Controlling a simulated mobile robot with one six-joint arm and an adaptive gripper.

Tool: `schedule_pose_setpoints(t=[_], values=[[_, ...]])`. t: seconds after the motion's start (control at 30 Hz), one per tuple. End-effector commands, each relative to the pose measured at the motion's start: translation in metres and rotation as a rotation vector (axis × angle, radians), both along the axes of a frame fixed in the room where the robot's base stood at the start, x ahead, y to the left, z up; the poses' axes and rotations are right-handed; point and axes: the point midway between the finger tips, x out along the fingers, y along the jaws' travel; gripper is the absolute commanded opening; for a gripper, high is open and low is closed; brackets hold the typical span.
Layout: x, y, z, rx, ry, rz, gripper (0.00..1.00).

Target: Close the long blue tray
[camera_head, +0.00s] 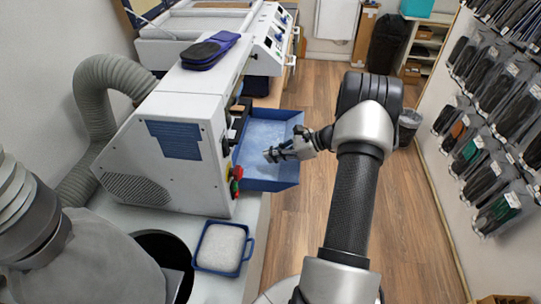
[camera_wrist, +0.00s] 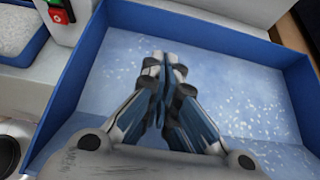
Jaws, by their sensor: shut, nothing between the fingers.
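The long blue tray (camera_head: 262,179) is pulled out from the front of the white machine (camera_head: 160,150). Its pale blue floor is speckled with white bits. My gripper (camera_head: 268,155) is over the tray, with its fingers shut together and nothing between them. In the wrist view the shut fingers (camera_wrist: 165,62) point at the tray's inside, near the side toward the machine. The tray's left wall (camera_wrist: 68,85) and outer walls show around it. I cannot tell whether the fingertips touch the tray.
Red and green switches (camera_head: 236,180) sit beside the tray on the machine. A small blue tray of white granules (camera_head: 222,249) stands on the bench in front. Dark insoles (camera_head: 210,50) lie on the machine. The wooden floor right of my arm is clear up to the hanging rack (camera_head: 490,150).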

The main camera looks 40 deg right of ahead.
Motion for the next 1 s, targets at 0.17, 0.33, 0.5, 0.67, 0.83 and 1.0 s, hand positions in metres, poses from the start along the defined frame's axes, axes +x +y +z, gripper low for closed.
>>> schedule_pose_setpoints(t=[0.17,0.33,0.5,0.67,0.83,1.0], values=[[0.026,0.025,-0.023,0.001,0.002,0.005,0.0],[0.049,0.044,-0.034,-0.002,-0.001,0.005,0.0],[0.064,0.058,-0.033,-0.002,0.0,0.003,0.0],[0.07,0.063,-0.032,-0.001,0.002,0.002,0.0],[0.07,0.063,-0.032,-0.001,0.001,0.001,0.0],[0.071,0.064,-0.031,-0.001,0.001,0.002,0.0]])
